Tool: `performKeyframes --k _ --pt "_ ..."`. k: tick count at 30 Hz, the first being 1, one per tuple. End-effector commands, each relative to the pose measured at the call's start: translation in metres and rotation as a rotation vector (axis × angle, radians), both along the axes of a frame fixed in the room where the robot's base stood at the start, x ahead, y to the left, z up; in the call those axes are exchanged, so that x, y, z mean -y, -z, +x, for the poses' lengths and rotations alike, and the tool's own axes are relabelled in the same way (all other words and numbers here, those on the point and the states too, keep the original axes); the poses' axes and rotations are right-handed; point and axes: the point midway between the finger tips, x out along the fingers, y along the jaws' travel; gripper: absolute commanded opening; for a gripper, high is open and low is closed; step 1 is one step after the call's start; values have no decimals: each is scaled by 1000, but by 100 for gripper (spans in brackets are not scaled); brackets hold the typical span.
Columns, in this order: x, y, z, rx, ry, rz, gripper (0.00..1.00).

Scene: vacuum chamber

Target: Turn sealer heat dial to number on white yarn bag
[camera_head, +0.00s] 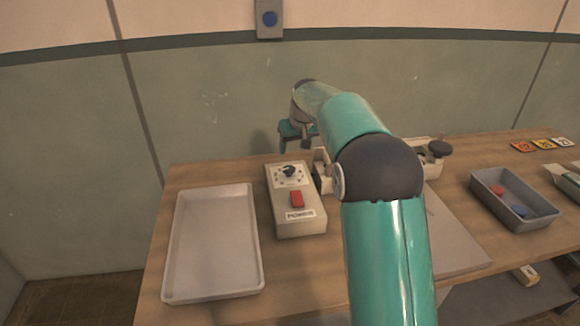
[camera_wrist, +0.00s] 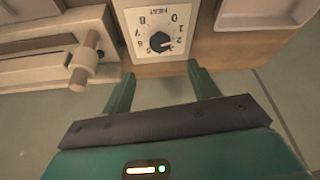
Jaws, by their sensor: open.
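The sealer's heat dial (camera_head: 289,172) is a black knob on a white numbered plate, atop a beige control box (camera_head: 311,228). In the wrist view the dial (camera_wrist: 159,42) shows upside down, marked HEAT; its exact setting is too small to read surely. My gripper (camera_head: 298,134) is above and behind the box in the head view. In the wrist view my gripper (camera_wrist: 162,78) is open and empty, its two fingers spread below the dial in the picture, apart from the knob. I cannot identify a white yarn bag.
A red switch (camera_head: 297,199) sits on the box. An empty pale tray (camera_head: 167,262) lies left. My arm hides much of the sealer (camera_wrist: 65,72).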

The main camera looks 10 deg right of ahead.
Motion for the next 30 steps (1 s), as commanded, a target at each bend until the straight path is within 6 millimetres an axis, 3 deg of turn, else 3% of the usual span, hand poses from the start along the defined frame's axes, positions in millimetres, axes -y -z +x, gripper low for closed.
performKeyframes --k 15,21,29,30 --pt "-7 92 37 -1 0 1 60" --pt "-8 105 43 0 0 1 60" --pt "-8 106 43 1 0 0 60" --pt "-8 106 43 1 0 0 54"
